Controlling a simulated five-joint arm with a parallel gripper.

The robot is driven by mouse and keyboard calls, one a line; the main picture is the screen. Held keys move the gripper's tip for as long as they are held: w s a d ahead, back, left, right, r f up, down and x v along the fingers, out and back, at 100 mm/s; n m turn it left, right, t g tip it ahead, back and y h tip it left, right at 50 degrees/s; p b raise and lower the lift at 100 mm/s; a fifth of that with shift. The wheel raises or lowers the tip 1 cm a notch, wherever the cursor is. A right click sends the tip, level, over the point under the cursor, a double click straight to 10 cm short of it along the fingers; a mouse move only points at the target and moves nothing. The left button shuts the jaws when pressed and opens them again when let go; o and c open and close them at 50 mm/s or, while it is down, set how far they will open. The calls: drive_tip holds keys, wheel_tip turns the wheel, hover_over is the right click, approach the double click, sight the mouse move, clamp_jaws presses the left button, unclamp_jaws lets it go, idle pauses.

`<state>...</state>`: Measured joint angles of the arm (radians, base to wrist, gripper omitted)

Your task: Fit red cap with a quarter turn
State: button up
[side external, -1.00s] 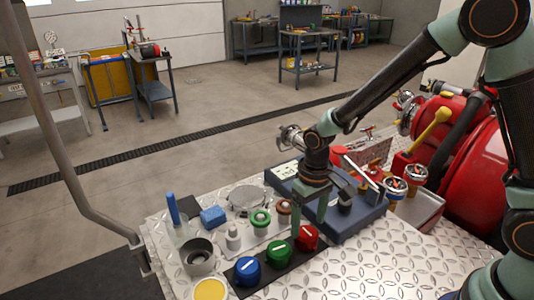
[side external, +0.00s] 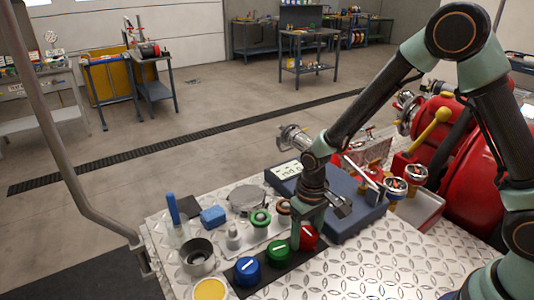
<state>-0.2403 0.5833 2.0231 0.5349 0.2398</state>
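The red cap (side external: 309,239) sits at the right end of a row on a dark strip, to the right of the green cap (side external: 278,254) and the blue cap (side external: 247,271). My gripper (side external: 307,232) points down over the red cap, with a finger in front of the cap's left part. The cap is partly hidden. I cannot tell whether the fingers touch it or have closed on it. Behind the row stand a green-ringed neck (side external: 260,218) and a brown-ringed neck (side external: 283,207), the latter partly covered by my gripper.
A blue scale-like unit (side external: 350,222) with a display stands close behind my gripper. The tread plate (side external: 370,265) at front right is clear.

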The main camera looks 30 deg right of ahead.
sight(307, 232)
drive_tip(key=c, duration=0.6)
drive_tip(key=shift+r, duration=4.55)
drive_tip(key=shift+c, duration=0.2)
